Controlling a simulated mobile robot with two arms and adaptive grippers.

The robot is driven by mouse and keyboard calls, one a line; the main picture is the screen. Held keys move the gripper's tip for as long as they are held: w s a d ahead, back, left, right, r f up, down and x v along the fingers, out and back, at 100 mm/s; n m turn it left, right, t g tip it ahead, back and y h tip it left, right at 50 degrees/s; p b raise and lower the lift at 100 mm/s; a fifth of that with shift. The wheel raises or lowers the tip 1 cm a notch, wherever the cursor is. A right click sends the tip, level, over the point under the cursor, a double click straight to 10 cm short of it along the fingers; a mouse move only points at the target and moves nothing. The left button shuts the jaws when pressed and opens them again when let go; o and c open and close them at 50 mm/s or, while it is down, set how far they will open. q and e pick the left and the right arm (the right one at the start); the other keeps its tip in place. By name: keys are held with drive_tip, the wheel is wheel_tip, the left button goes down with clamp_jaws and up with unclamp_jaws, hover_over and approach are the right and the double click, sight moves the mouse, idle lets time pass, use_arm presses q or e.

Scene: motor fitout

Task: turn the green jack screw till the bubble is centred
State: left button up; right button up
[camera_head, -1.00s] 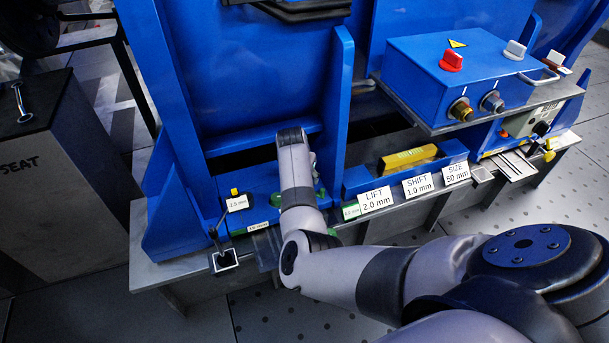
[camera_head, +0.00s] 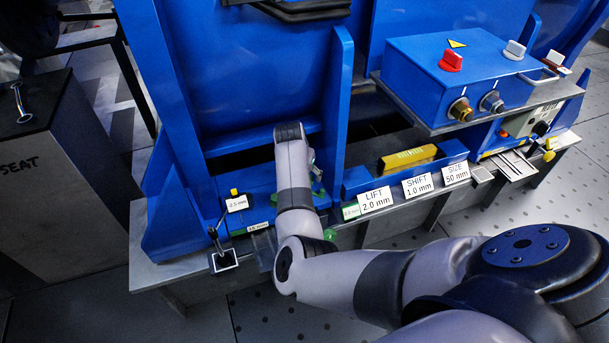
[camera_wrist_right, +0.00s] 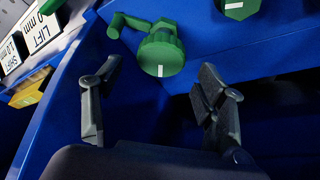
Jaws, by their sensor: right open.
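A green knob (camera_wrist_right: 160,52) with a white mark shows in the right wrist view, with a green handle (camera_wrist_right: 122,22) at its left. A second green knob (camera_wrist_right: 238,8) is cut off at the top edge. My right gripper (camera_wrist_right: 160,78) is open and empty; the first knob lies beyond the gap between its fingertips, apart from them. I cannot make out a bubble in either view. My left gripper is not in view.
Blue upright plates (camera_head: 340,100) stand close on both sides of the work spot. A blue tray holds a yellow block (camera_head: 408,158) behind the LIFT label (camera_head: 375,199). A blue box with a red knob (camera_head: 451,61) stands at right. A small black stand (camera_head: 223,259) is at left.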

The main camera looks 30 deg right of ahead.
drive_tip(key=shift+v, duration=2.55)
